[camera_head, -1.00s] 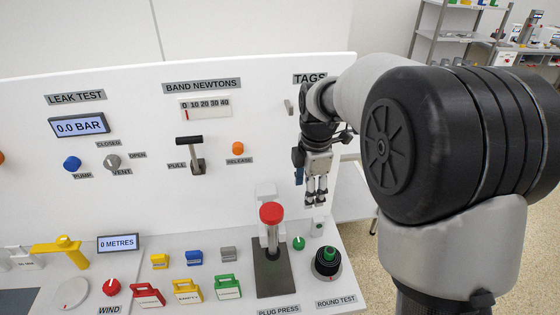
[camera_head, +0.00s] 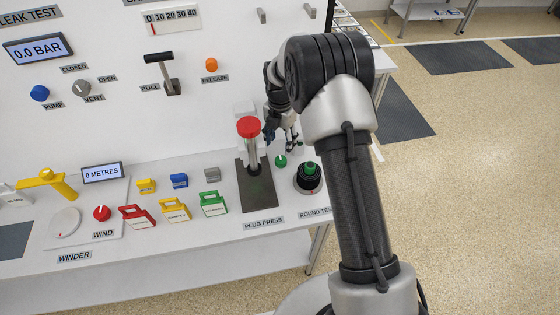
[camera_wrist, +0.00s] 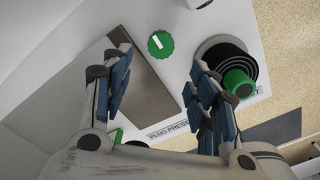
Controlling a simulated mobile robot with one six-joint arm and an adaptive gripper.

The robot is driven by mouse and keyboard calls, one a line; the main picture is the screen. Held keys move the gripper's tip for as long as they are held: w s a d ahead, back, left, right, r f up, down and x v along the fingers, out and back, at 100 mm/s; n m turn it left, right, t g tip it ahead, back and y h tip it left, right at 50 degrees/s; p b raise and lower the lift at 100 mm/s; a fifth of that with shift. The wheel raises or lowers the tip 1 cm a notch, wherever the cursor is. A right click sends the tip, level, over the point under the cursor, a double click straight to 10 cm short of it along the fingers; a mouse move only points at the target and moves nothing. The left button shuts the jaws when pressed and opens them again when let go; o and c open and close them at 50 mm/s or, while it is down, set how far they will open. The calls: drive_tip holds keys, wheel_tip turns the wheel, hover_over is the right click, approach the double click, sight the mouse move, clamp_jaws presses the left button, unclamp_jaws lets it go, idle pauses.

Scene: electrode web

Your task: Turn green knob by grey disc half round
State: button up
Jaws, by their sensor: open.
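The green knob (camera_head: 281,161) sits on the bench panel between the plug press and the round test. In the wrist view the knob (camera_wrist: 160,44) shows a white pointer line, slightly tilted from upright. The grey disc (camera_wrist: 207,43) is to its right, mostly covered by a black ringed part (camera_head: 309,182) with a green plug (camera_head: 310,168) on top. My gripper (camera_head: 291,147) hangs just above and behind the knob in the head view. In the wrist view my gripper (camera_wrist: 161,62) is open and empty, with the knob beyond the gap between its fingertips.
The plug press (camera_head: 249,145), with a red cap and dark base plate (camera_head: 258,187), stands close to the left of the knob. The white upright board (camera_head: 110,115) rises behind. Several coloured cases and small blocks lie further left. The bench's right edge is near the disc.

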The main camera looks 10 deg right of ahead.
sight(280, 161)
wheel_tip(280, 161, down, 9)
drive_tip(key=shift+f+b, duration=0.2)
drive_tip(key=shift+b, duration=0.8)
drive_tip(key=shift+c, duration=0.3)
drive_tip(key=c, duration=1)
